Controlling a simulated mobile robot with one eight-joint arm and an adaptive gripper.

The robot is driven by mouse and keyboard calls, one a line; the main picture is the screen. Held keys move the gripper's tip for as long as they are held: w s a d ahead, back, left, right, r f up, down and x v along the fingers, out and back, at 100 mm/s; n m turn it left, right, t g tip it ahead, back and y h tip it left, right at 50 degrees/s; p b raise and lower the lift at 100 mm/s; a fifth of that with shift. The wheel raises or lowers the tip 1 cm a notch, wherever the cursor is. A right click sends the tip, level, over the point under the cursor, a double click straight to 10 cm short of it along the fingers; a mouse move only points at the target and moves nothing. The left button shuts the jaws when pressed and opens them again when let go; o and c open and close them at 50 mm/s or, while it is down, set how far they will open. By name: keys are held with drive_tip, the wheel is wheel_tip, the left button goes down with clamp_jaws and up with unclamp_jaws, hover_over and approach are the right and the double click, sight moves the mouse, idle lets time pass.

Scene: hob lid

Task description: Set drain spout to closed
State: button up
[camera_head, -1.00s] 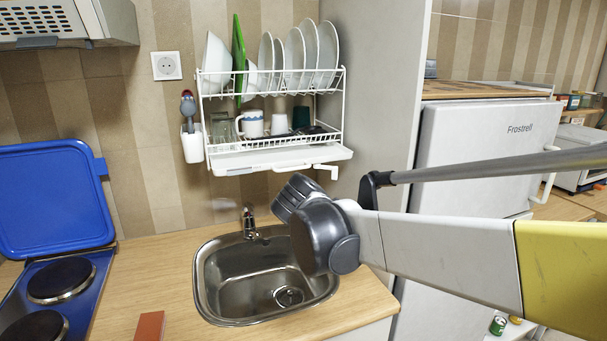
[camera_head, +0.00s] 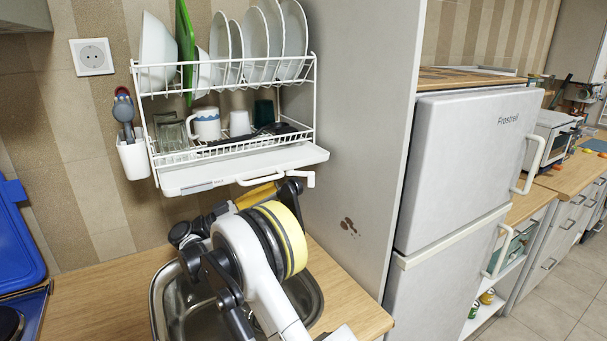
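The drain spout (camera_head: 305,178) is a small white bent piece at the right front underside of the dish rack's white drip tray (camera_head: 240,168). My gripper (camera_head: 291,190) shows only as dark parts right by the spout, just left of and below it. The rest of it is hidden behind my own arm's round white, black and yellow joint. I cannot tell whether its fingers are apart or touch the spout.
The wire dish rack (camera_head: 232,92) holds plates, bowls, a green board and cups. A utensil holder (camera_head: 132,156) hangs at its left. A tall grey panel (camera_head: 352,130) stands close at the right, beside the fridge (camera_head: 465,150). The sink (camera_head: 170,312) is below.

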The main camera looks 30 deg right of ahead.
sight(311, 187)
drive_tip(key=b+x, duration=0.2)
drive_tip(key=x, duration=0.8)
drive_tip(key=shift+s, duration=0.15)
drive_tip(key=shift+c, duration=0.5)
